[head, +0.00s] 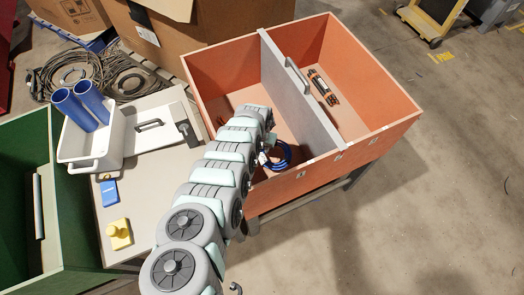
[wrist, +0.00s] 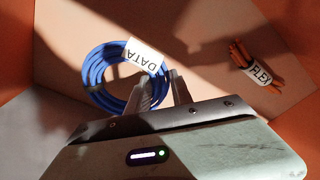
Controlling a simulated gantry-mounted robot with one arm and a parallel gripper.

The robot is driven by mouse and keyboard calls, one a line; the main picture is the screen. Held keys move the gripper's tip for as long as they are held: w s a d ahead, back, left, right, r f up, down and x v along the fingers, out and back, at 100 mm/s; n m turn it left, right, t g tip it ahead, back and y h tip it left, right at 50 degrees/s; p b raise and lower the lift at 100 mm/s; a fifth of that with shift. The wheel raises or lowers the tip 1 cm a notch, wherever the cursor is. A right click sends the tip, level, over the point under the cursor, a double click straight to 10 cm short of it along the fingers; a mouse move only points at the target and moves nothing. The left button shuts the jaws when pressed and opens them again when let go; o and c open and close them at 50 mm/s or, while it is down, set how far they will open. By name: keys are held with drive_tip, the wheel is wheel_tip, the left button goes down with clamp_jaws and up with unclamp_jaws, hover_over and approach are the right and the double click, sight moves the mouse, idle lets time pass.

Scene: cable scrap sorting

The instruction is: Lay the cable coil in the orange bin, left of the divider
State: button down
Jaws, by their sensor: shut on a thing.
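The blue cable coil (wrist: 97,76) has a white DATA label (wrist: 145,57). My gripper (wrist: 163,83) is shut on its edge beside the label in the wrist view. In the head view the coil (head: 284,154) shows low inside the orange bin (head: 385,135), left of the grey divider (head: 300,95), near the front wall. My arm hides part of the coil and most of my gripper (head: 266,156) there. I cannot tell whether the coil touches the bin floor.
An orange cable bundle (wrist: 258,66) labelled FLEX lies on the bin floor, apart from the coil. A black and orange item (head: 323,87) lies right of the divider. The table on the left holds a white tub (head: 85,150) with blue cylinders. A green bin (head: 55,215) stands farther left.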

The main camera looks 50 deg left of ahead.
wheel_tip(320, 180, down, 3)
drive_tip(key=shift+d+r+b, duration=0.1)
drive_tip(key=shift+r+b, duration=0.05)
drive_tip(key=shift+b, duration=0.4)
drive_tip(key=shift+s+r, duration=0.1)
drive_tip(key=shift+r, duration=0.05)
drive_tip(key=shift+f, duration=0.2)
drive_tip(key=c, duration=1.1)
unclamp_jaws()
drive_tip(key=shift+c, duration=0.2)
drive_tip(key=shift+r, duration=0.15)
wheel_tip(320, 180, up, 12)
drive_tip(key=s+p, duration=0.1)
drive_tip(key=p, duration=0.6)
drive_tip(key=shift+d, duration=0.25)
